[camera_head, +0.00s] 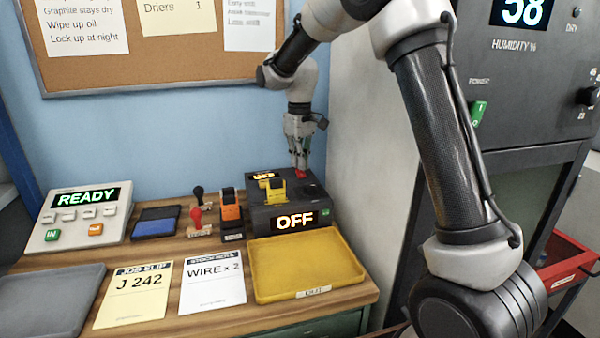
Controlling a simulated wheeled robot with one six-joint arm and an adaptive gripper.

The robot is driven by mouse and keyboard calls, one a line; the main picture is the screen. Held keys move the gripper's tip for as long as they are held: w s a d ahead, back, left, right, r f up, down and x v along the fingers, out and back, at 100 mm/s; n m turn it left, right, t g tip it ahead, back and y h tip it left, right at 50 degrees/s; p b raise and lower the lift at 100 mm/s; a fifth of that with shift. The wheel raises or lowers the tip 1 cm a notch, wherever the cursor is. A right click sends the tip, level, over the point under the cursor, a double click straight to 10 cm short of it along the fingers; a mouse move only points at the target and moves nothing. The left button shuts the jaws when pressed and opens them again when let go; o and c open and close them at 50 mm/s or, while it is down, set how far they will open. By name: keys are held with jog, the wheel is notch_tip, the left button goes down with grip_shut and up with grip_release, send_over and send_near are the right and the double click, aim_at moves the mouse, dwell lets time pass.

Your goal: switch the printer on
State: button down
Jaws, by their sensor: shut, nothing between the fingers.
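The printer appears to be the dark grey box (320,203) at the back right of the bench.
A yellow tray (262,290) sits in front of the box. An orange-and-black device (231,213), stamps (200,225) and a READY panel (108,240) stand to the left. A white wall (365,190) and a grey cabinet (540,110) are on the right.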

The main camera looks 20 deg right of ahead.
jog(key=shift+f, duration=0.5)
jog(key=shift+r, duration=3.5)
